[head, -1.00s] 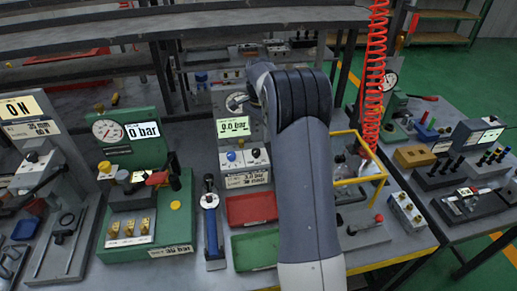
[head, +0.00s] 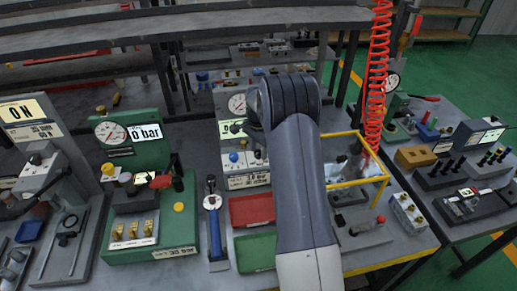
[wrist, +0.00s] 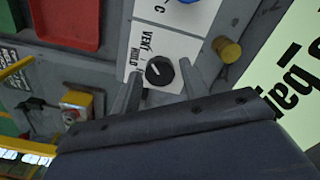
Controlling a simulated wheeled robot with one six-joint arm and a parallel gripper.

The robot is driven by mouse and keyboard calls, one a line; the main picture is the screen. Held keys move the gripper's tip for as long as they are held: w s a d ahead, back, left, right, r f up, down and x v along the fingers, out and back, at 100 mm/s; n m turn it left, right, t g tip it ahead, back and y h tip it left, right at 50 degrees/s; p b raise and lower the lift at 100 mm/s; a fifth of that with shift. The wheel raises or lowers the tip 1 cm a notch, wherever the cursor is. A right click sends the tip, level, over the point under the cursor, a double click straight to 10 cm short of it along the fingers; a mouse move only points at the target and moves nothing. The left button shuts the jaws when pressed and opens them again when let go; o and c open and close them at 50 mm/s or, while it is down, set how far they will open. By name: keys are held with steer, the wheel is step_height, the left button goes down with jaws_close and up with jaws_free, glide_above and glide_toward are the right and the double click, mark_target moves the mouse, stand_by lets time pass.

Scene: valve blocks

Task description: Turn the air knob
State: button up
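A round black knob (wrist: 160,70) with a white pointer line sits on a white plate marked VENT and HOLD in the wrist view. No "air" label is readable. My gripper (wrist: 160,68) is open, with one grey finger on each side of this knob. I cannot tell whether either finger touches it. A blue knob (wrist: 187,1) on a neighbouring white plate is cut off at the top edge. It also shows in the head view (head: 233,157), on the grey station behind the red tray. There my arm hides the gripper and most of the station's right side.
A brass knob (wrist: 228,52) and a pale green display (wrist: 275,95) stand close to the right finger. A red tray (head: 252,210) and a green tray (head: 254,252) lie in front of the station. A yellow frame (head: 357,160) stands right of my arm.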

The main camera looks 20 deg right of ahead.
steer(key=c, duration=0.7)
steer(key=shift+c, duration=0.2)
steer(key=shift+n, duration=0.3)
steer(key=n+b, duration=0.1)
steer(key=n, duration=0.2)
steer(key=shift+n, duration=0.3)
steer(key=n+b, duration=0.1)
steer(key=n, duration=0.3)
steer(key=shift+n, duration=0.3)
steer(key=n, duration=0.4)
steer(key=shift+n+b, duration=0.35)
steer(key=shift+n, duration=2.15)
